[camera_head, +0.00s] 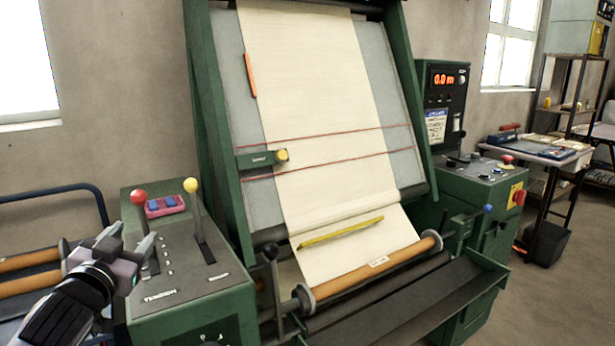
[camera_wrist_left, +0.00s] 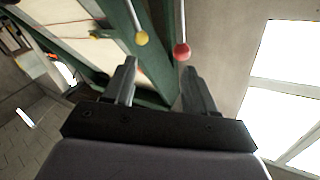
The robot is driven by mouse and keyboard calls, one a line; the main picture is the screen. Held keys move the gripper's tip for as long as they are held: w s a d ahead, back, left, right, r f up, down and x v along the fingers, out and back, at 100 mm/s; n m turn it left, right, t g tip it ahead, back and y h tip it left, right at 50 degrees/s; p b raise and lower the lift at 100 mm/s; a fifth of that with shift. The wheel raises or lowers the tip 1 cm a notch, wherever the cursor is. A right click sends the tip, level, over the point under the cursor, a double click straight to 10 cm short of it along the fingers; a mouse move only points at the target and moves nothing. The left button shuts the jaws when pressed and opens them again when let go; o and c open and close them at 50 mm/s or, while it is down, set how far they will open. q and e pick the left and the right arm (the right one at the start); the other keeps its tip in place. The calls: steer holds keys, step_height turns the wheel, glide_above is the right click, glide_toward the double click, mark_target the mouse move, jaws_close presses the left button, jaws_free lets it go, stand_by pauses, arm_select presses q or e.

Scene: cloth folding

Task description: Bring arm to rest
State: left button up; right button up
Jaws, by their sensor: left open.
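My left gripper (camera_head: 132,238) is at the lower left of the head view, beside the green control console (camera_head: 190,300). Its two fingers are spread apart with nothing between them, as the left wrist view also shows (camera_wrist_left: 159,70). A red-knobbed lever (camera_head: 138,197) rises just behind the fingers, and a yellow-knobbed lever (camera_head: 191,186) stands to the right. Both knobs show beyond the fingertips in the wrist view, red (camera_wrist_left: 181,51) and yellow (camera_wrist_left: 141,38). I cannot tell whether a finger touches the red lever. My right gripper is not in view.
A green inspection frame (camera_head: 205,120) carries cream cloth (camera_head: 320,110) down to an orange-brown roller (camera_head: 370,277). A pink tray with blue buttons (camera_head: 165,206) sits on the console. Rolls (camera_head: 30,284) lie at left by a blue rail (camera_head: 60,190). Floor (camera_head: 560,300) is open at lower right.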

arm_select(q)
steer(key=a+r+m+y, duration=0.2)
steer(key=a+r+m, duration=0.15)
steer(key=a, duration=0.75)
steer(key=s+d+f+m+g+h, duration=0.15)
steer(key=s+f, duration=0.35)
steer(key=f, duration=0.6)
steer(key=s+d+f+m+g+h, duration=0.1)
steer(key=s+f+g, duration=0.25)
steer(key=f, duration=0.75)
steer(key=s+d+f+m+g+h, duration=0.2)
steer(key=s+f+g, duration=0.2)
steer(key=s+f, duration=1.3)
steer(key=s+d+f+n+t, duration=0.1)
steer(key=s+d+n, duration=0.1)
steer(key=d+n, duration=0.7)
steer(key=d, duration=0.8)
steer(key=shift+s+h, duration=0.15)
steer(key=shift+h, duration=0.2)
steer(key=shift+d+f, duration=0.1)
